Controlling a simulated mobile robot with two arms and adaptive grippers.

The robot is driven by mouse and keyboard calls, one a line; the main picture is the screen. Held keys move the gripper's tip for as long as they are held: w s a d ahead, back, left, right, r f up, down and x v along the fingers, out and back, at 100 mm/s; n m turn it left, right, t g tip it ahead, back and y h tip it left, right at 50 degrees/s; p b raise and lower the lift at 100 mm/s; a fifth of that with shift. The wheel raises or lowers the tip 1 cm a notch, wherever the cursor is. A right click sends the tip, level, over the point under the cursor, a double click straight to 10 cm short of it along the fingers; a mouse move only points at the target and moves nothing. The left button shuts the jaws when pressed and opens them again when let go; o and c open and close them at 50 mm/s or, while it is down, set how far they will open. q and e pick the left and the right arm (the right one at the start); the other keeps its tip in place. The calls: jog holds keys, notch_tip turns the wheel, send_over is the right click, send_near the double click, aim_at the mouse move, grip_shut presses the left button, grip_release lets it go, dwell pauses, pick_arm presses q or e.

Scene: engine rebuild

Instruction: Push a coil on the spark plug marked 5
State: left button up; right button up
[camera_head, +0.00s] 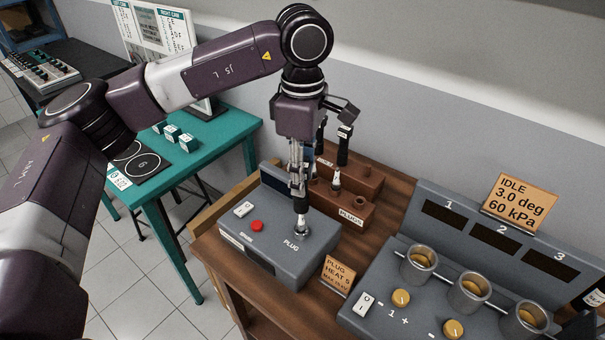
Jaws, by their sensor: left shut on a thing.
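My left gripper (298,182) is shut on a slim dark coil (300,205), mostly hidden by the fingers. It points down above the PLUG spot of the grey tester box (262,248). The coil's lower end meets or nearly meets a small silver fitting (302,229) on the box; I cannot tell if it is seated. No number shows on this fitting. A pale spark plug (337,178) stands in the brown PLUGS rack (352,215). Another black coil (343,150) stands in the brown rack behind (365,178). My right gripper is out of view.
A card reading PLUG HEAT 5 (339,274) stands right of the box. A red button (257,225) is on the box. A grey console (440,290) with several metal cups is at the right. A teal table (215,135) is at the left.

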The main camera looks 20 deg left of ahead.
pick_arm(q)
jog(key=shift+f, duration=0.2)
dwell(0.5)
jog(key=shift+f+b, duration=0.75)
jog(key=shift+b, duration=0.05)
jog(key=shift+f+b, duration=0.95)
jog(key=shift+f, duration=0.15)
dwell(0.3)
jog(key=o, duration=1.4)
jog(key=shift+r, duration=0.15)
jog(key=shift+r+p, duration=2.2)
jog(key=shift+r, duration=1.45)
